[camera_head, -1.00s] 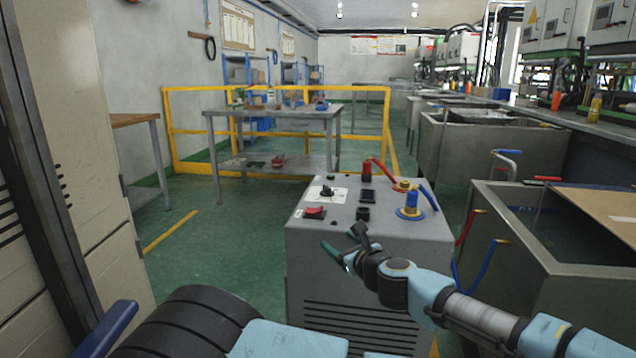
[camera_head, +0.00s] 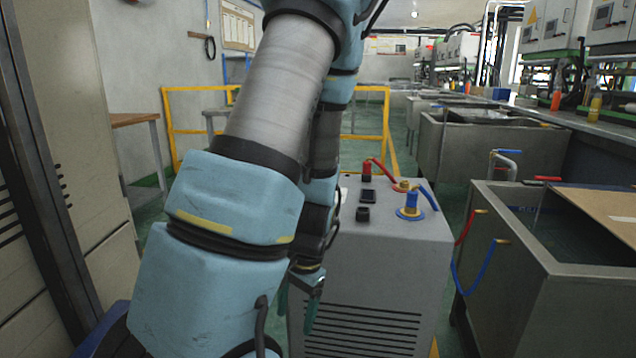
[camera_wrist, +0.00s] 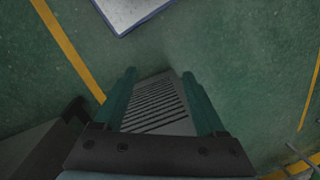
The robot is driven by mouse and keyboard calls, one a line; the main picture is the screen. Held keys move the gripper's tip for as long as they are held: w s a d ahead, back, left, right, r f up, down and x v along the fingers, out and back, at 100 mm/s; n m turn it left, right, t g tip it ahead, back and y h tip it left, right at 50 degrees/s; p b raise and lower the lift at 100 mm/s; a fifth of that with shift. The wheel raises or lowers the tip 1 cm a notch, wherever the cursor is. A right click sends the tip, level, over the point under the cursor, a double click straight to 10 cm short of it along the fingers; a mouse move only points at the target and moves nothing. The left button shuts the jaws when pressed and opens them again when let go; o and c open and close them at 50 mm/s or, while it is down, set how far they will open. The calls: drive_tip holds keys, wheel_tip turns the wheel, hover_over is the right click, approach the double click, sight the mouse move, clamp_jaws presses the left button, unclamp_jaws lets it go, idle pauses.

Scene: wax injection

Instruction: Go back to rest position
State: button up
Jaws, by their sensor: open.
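My gripper (camera_head: 297,302) hangs pointing down in front of the left part of the grey machine cabinet (camera_head: 390,265) in the head view. In the wrist view my gripper (camera_wrist: 160,88) has its two green fingers apart, with nothing between them. The cabinet's slotted vent panel (camera_wrist: 155,108) shows beyond the gap between the fingers. My arm is folded up in the head view and hides the left part of the cabinet top.
Grey tanks (camera_head: 560,295) stand to the right, with red and blue hoses. A beige cabinet (camera_head: 85,190) is at the left. Yellow railing (camera_head: 185,92) crosses the back. Green floor (camera_wrist: 230,40) with yellow lines is open in the wrist view.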

wheel_tip(320, 180, up, 25)
drive_tip(key=a+n+t+h+p, duration=0.1)
drive_tip(key=n+p, duration=0.5)
drive_tip(key=p, duration=0.7)
drive_tip(key=shift+w+a+r+t+h, duration=0.2)
drive_tip(key=shift+a+t+h, duration=0.2)
drive_tip(key=shift+a+h, duration=0.15)
